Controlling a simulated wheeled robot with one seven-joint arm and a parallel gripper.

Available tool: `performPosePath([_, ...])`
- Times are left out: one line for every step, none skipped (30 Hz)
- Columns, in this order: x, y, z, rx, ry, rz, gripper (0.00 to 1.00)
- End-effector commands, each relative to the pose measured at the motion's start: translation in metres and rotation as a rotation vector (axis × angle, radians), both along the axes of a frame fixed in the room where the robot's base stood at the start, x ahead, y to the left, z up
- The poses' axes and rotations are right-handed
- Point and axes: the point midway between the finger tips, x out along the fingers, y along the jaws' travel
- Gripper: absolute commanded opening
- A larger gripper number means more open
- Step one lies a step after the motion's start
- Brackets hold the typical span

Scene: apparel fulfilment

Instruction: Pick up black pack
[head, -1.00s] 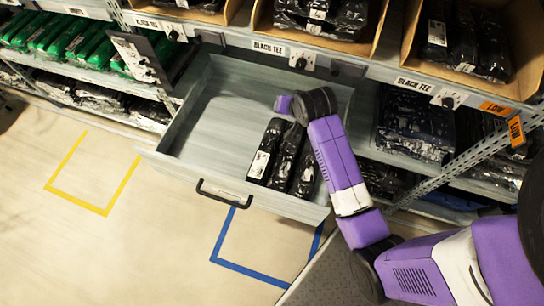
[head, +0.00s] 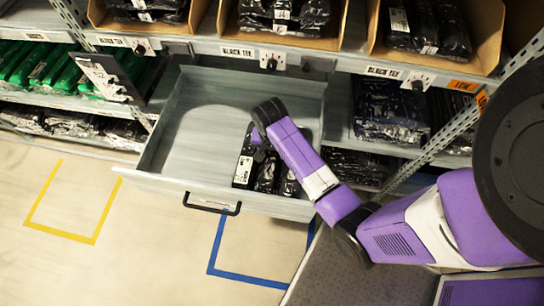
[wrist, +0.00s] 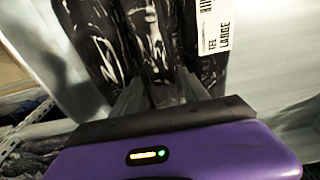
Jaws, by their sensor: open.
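Three black packs (head: 266,176) lie side by side at the front right of an open grey drawer (head: 190,130). The left pack (head: 242,171) carries a white label. My gripper (head: 259,143) is over the back part of the packs, partly hidden by my arm in the head view. In the wrist view its two grey fingers (wrist: 160,92) are apart and point at the shiny packs (wrist: 97,40). A pack with a white label (wrist: 213,28) is on the right there. I cannot tell whether the fingers touch any pack.
The drawer's front wall with a black handle (head: 212,206) faces the floor. The rest of the drawer is empty. Shelves above hold cardboard bins (head: 375,48) of black packs. Green packs (head: 50,68) are at the left. The shelf edge runs close behind my arm.

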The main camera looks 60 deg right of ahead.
Motion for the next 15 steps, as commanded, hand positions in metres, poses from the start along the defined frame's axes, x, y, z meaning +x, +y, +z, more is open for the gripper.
performPosePath([-0.0002,-0.0019,-0.0066,0.0,0.001,-0.002,0.53])
performPosePath([-0.0003,-0.0023,-0.0094,0.0,0.001,-0.002,0.53])
performPosePath([-0.0001,-0.0024,-0.0124,0.0,0.001,-0.002,0.53])
performPosePath([0.0003,-0.0025,-0.0139,-0.001,-0.001,-0.002,0.53])
performPosePath([0.0006,-0.0025,-0.0148,-0.001,-0.001,-0.001,0.53])
performPosePath([0.0008,-0.0025,-0.0155,-0.002,-0.002,-0.001,0.53])
performPosePath([0.0009,-0.0025,-0.0157,-0.001,-0.003,0.0,0.53])
performPosePath([0.0009,-0.0025,-0.0157,-0.001,-0.003,0.0,0.53])
performPosePath([0.0009,-0.0024,-0.0156,-0.001,-0.003,0.0,0.53])
performPosePath([0.0009,-0.0024,-0.0155,-0.001,-0.003,0.0,0.53])
performPosePath([0.0009,-0.0024,-0.0155,-0.001,-0.003,0.0,0.53])
performPosePath([0.0009,-0.0024,-0.0155,-0.001,-0.003,0.0,0.51])
performPosePath([0.0008,-0.0024,-0.0155,-0.001,-0.003,0.0,0.45])
performPosePath([0.0008,-0.0024,-0.0154,-0.001,-0.003,0.0,0.39])
performPosePath([0.0008,-0.0024,-0.0154,-0.001,-0.003,0.0,0.31])
